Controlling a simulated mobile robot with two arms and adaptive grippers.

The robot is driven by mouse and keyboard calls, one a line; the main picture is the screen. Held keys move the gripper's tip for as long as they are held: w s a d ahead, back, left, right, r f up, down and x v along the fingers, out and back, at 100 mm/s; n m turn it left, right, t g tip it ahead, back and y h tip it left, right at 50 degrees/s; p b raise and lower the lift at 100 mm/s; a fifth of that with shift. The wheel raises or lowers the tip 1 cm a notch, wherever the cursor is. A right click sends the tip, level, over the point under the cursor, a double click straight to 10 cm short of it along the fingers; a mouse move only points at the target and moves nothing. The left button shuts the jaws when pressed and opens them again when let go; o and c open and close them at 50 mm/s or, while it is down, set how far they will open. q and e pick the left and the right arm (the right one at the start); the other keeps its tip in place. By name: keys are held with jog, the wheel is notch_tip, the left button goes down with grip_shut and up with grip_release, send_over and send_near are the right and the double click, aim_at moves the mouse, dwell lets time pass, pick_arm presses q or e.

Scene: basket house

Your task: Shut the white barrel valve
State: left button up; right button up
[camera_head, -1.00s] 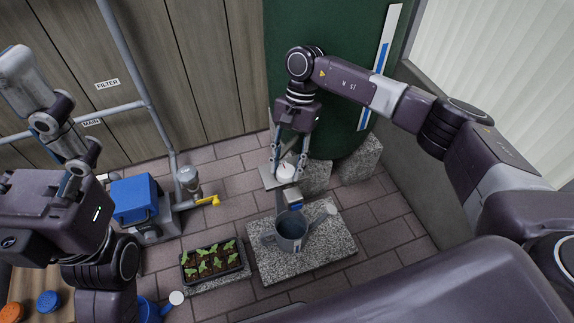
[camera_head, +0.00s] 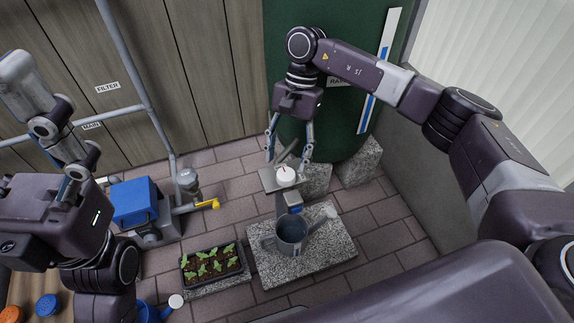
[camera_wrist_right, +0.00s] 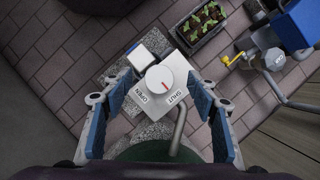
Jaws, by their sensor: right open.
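A watering can (camera_head: 291,235) stands on a stone slab below the spout. A seedling tray (camera_head: 213,262) is left of it. A blue box (camera_head: 134,202) and pipework with a yellow handle (camera_head: 206,204) stand further left. A wall lies at right.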

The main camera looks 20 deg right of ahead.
aim_at(287, 172)
notch_tip(287, 172, up, 5)
dwell(0.7)
